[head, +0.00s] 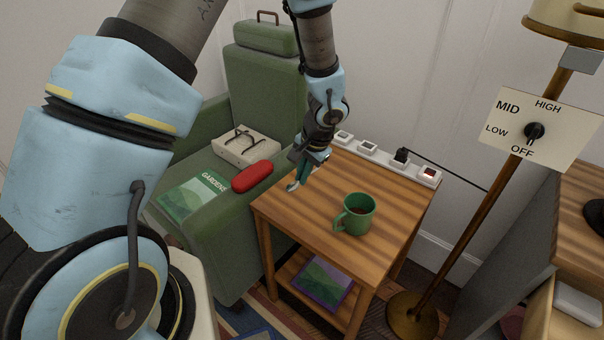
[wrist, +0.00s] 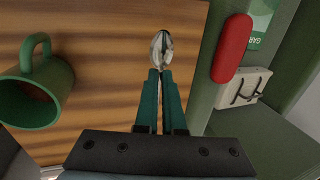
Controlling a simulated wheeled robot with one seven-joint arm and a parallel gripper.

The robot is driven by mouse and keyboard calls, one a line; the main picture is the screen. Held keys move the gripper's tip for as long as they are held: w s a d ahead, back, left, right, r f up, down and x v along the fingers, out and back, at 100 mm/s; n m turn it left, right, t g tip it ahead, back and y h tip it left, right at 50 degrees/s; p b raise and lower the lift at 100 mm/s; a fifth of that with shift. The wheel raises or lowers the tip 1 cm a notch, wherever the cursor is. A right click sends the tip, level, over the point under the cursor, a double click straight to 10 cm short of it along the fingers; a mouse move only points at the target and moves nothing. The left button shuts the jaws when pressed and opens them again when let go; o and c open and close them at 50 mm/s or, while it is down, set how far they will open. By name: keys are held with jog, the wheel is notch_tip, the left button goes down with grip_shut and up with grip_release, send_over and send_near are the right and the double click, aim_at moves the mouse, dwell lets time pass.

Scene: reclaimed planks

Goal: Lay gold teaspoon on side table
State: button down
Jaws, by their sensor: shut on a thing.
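The teaspoon (wrist: 161,46) shows in the wrist view with its shiny, metallic bowl beyond my fingertips and its thin handle running back between them; its gold tint is hard to make out. My gripper (wrist: 160,74) is shut on the handle. In the head view my gripper (head: 298,180) is low over the back left part of the striped wooden side table (head: 300,208). The table also fills the left of the wrist view (wrist: 105,55). I cannot tell whether the spoon touches the tabletop.
A green mug (head: 355,214) stands on the table, right of my gripper. The green armchair at left holds a red case (head: 252,177), a gardening magazine (head: 195,205) and a box with glasses (head: 246,146). A lamp (head: 463,215) stands right.

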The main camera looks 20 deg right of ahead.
jog(key=shift+f+b, duration=1.95)
jog(key=shift+f, duration=1.2)
jog(key=shift+c, duration=2.3)
grip_release()
jog(key=shift+r, duration=0.15)
notch_tip(320, 180, up, 7)
jog(key=p, duration=0.5)
